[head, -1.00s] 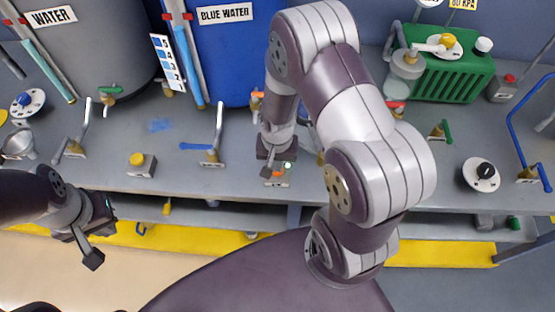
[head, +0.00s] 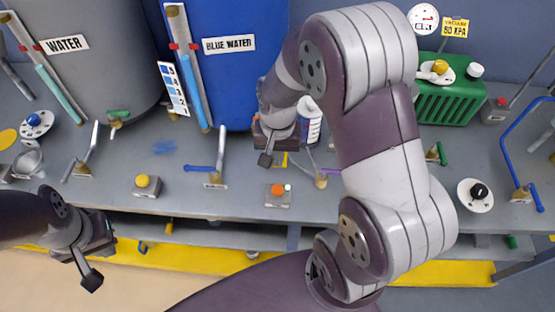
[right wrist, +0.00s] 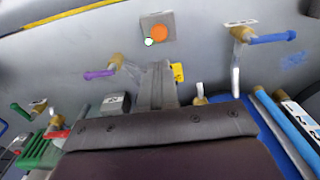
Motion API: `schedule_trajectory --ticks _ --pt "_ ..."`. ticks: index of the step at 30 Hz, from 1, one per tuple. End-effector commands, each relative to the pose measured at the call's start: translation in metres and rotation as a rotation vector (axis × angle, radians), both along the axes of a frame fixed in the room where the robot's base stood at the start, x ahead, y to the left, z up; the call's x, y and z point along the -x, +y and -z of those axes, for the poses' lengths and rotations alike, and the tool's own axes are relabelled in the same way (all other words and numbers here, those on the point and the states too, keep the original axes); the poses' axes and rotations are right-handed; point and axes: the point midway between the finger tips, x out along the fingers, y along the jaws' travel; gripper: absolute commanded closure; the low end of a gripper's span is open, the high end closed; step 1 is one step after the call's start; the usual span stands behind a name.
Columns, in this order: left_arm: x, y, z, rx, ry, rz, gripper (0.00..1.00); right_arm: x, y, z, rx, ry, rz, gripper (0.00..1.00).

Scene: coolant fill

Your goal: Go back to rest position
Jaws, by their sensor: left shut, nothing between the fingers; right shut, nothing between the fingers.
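My right gripper (head: 266,160) is shut and empty. It hangs above the grey bench in front of the blue tank, behind a small box with an orange button (head: 278,191) and a lit green lamp. In the right wrist view its closed fingers (right wrist: 157,82) point toward the orange button (right wrist: 159,33), with a gap between. My left gripper (head: 91,281) is shut and empty, low at the left in front of the bench edge. My right arm covers the middle of the head view and hides part of the bench.
The grey bench (head: 330,205) carries a blue-handled valve (head: 204,169), a purple-handled valve (head: 328,172), a yellow button box (head: 143,184) and a black knob dial (head: 479,193). A grey WATER tank (head: 95,75), a blue tank (head: 245,80) and a green machine (head: 445,100) stand behind. Floor in front is clear.

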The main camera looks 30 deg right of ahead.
Motion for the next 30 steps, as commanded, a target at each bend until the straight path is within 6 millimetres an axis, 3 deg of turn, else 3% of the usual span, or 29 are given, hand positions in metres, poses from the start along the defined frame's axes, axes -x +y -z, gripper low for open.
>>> schedule_trajectory --ticks 14,17,21,24,30 --pt "0.000 0.000 0.000 0.000 0.000 0.000 1.00 -0.001 0.000 0.000 0.001 -0.004 -0.025 1.00" --pt "0.000 0.000 0.000 0.000 0.000 0.000 1.00 0.015 0.002 -0.001 0.004 -0.007 -0.192 1.00" --pt "0.000 0.000 0.000 0.000 0.000 0.000 1.00 0.045 0.015 -0.022 0.018 -0.047 -0.448 1.00" --pt "0.000 0.000 0.000 0.000 0.000 0.000 1.00 0.060 0.024 -0.032 0.026 -0.074 -0.542 1.00" --pt "0.000 0.000 0.000 0.000 0.000 0.000 1.00 0.060 0.031 -0.041 0.032 -0.099 -0.573 1.00"
